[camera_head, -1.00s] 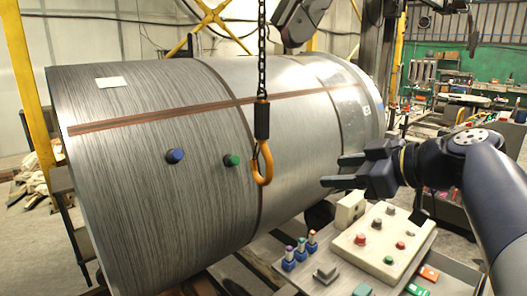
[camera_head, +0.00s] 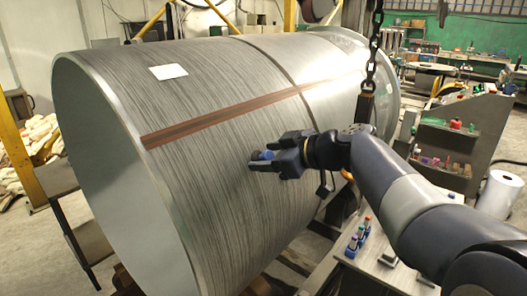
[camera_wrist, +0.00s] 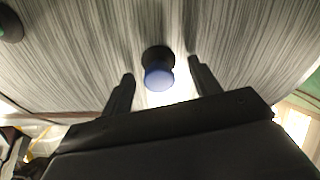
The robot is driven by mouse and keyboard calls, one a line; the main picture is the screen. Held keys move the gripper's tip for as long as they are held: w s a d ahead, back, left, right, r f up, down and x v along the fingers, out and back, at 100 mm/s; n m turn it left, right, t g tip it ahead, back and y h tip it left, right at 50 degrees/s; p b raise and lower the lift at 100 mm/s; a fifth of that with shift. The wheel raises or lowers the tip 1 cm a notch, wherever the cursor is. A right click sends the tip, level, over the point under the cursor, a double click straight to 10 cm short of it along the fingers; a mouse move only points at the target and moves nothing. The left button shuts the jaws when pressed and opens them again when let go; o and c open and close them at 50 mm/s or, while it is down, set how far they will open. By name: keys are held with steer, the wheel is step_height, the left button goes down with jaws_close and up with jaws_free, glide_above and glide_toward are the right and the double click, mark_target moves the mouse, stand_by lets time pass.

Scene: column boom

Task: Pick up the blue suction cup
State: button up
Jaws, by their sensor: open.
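The blue suction cup (camera_head: 262,156) sticks to the side of the large grey metal cylinder (camera_head: 215,115). In the wrist view the suction cup (camera_wrist: 158,72) shows its blue round end and dark base, between and just beyond my two fingers. My gripper (camera_head: 276,158) is at the cylinder's side, with its fingers on either side of the cup; part of the cup is hidden behind them in the head view. In the wrist view my gripper (camera_wrist: 160,75) is open, with a gap between each finger and the cup.
A green suction cup (camera_wrist: 9,24) shows at the wrist view's upper left. A chain (camera_head: 374,45) with a dark block (camera_head: 366,105) hangs beside my arm. Small blue-based items (camera_head: 352,246) stand on a bench at lower right. A white paper (camera_head: 168,72) is on the cylinder.

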steer(key=shift+a+f, duration=0.1)
steer(key=shift+a, duration=0.05)
steer(key=c, duration=1)
steer(key=shift+c, duration=0.3)
